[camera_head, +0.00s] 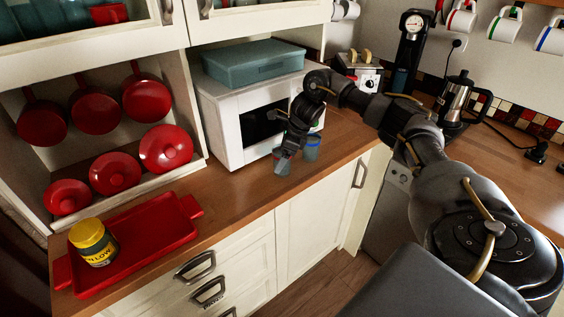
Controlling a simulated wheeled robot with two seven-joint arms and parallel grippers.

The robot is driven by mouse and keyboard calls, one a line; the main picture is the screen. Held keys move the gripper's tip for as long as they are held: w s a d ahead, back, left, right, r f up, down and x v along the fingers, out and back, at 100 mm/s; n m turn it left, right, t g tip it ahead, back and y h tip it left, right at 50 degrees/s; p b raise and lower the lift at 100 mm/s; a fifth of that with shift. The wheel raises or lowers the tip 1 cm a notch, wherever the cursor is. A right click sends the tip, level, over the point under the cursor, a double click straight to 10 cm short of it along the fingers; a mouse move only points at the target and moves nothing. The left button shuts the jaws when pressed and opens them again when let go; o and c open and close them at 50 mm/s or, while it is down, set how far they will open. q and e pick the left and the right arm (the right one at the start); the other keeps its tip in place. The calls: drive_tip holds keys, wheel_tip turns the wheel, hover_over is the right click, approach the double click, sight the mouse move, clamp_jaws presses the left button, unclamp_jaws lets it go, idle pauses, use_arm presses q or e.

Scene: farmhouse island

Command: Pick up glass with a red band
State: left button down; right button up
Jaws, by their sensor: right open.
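My right gripper (285,158) reaches over the wooden counter beside the microwave, pointing down. It is open. A glass with a reddish band (281,168) stands on the counter right at the fingertips, partly hidden by them. I cannot tell whether the fingers touch it or stand around it. A glass with a blue band (312,149) stands just to its right, close to the gripper. My left gripper is not in view.
A white microwave (222,128) with a teal box (253,64) on top stands just left of the gripper. A red tray (150,240) holds a yellow-lidded jar (93,243). A coffee pot (457,98) stands at the right. The counter between tray and glasses is clear.

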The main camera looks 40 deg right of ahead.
drive_tip(key=shift+s, duration=0.1)
drive_tip(key=c, duration=1.2)
drive_tip(key=shift+r, duration=0.15)
drive_tip(key=shift+r+b, duration=0.25)
drive_tip(key=shift+b, duration=0.1)
wheel_tip(320, 180, up, 2)
drive_tip(key=shift+r+b, duration=0.25)
drive_tip(key=shift+b, duration=0.25)
drive_tip(key=s+a+r+p, duration=0.2)
drive_tip(key=s+a+r, duration=0.1)
drive_tip(key=s+r, duration=0.6)
drive_tip(key=s, duration=0.4)
drive_tip(key=shift+s+a+r, duration=0.25)
drive_tip(key=shift+a+r, duration=0.05)
drive_tip(key=shift+r, duration=0.1)
